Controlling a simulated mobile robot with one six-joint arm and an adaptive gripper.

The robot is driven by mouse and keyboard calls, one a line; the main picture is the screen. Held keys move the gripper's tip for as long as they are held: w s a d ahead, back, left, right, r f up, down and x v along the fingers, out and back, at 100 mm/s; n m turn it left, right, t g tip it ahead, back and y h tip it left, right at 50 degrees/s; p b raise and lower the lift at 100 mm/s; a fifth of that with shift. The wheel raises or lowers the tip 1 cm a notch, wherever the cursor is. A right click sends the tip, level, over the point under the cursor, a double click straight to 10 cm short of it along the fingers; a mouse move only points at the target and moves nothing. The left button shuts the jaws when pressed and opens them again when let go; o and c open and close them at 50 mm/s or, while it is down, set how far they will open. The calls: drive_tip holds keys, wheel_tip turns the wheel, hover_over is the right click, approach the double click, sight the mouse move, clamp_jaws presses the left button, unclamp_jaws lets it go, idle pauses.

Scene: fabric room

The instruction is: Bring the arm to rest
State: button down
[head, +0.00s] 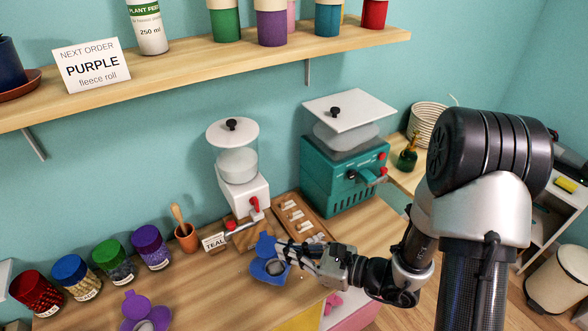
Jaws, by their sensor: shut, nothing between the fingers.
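My gripper (284,251) is shut and empty at the end of my arm, which reaches in from the right. It is low over the wooden table (205,297), in front of the white machine. A blue lidded container (266,268) is right by the fingertips. It is partly covered by the fingers, and I cannot tell whether they touch it.
A white dispenser (243,185) and a teal machine (325,175) stand behind my gripper. A wooden tray (305,215) lies between. Coloured jars (151,247) line the table's left. A purple lidded container (135,308) is in front. A shelf (200,57) runs above.

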drive_tip(key=s+r+n+g+h, duration=0.4)
drive_tip(key=s+r+n+g, duration=0.5)
drive_tip(key=s+n, duration=0.5)
drive_tip(key=s+d+r+n+t+h, duration=0.2)
drive_tip(key=d+r+n+t+h, duration=0.1)
drive_tip(key=d, duration=0.5)
drive_tip(key=s+d+r+n+t+h, duration=0.2)
drive_tip(key=d+r+n+t+h, duration=0.2)
drive_tip(key=d+h, duration=0.3)
drive_tip(key=shift+d+r+n, duration=0.15)
drive_tip(key=shift+d+n, duration=0.5)
drive_tip(key=shift+n, duration=0.25)
